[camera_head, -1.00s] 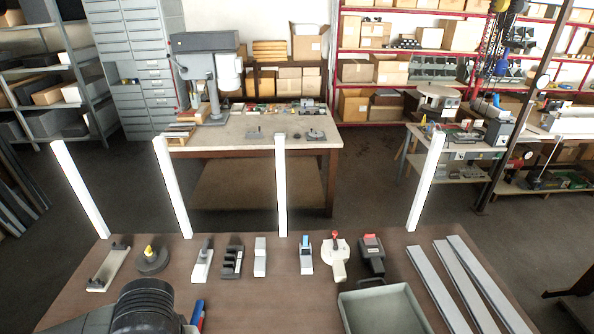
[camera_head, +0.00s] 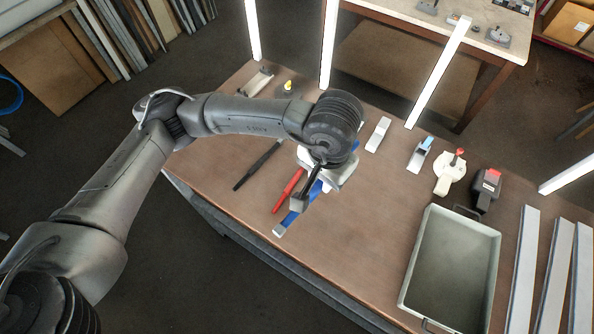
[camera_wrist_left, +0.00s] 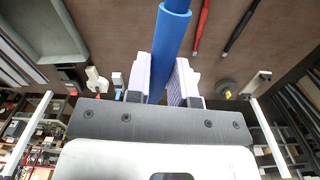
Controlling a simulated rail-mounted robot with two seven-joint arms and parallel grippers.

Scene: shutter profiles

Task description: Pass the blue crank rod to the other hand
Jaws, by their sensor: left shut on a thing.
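The blue crank rod (camera_head: 289,219) shows in the head view as a long blue bar with a grey end toward the table's front edge; my gripper hides part of it. My left gripper (camera_head: 325,187) comes down over it from above. In the left wrist view the blue rod (camera_wrist_left: 171,38) runs between the two pale fingers of the left gripper (camera_wrist_left: 162,80), which are shut on it. Whether the rod is clear of the table top is hard to tell. My right gripper is in neither view.
A red rod (camera_head: 288,190) and a black rod (camera_head: 258,165) lie left of the blue one on the brown table (camera_head: 345,245). A grey-green tray (camera_head: 452,262) and grey profiles (camera_head: 553,275) are at right. Small tools line the back; bare table lies between rod and tray.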

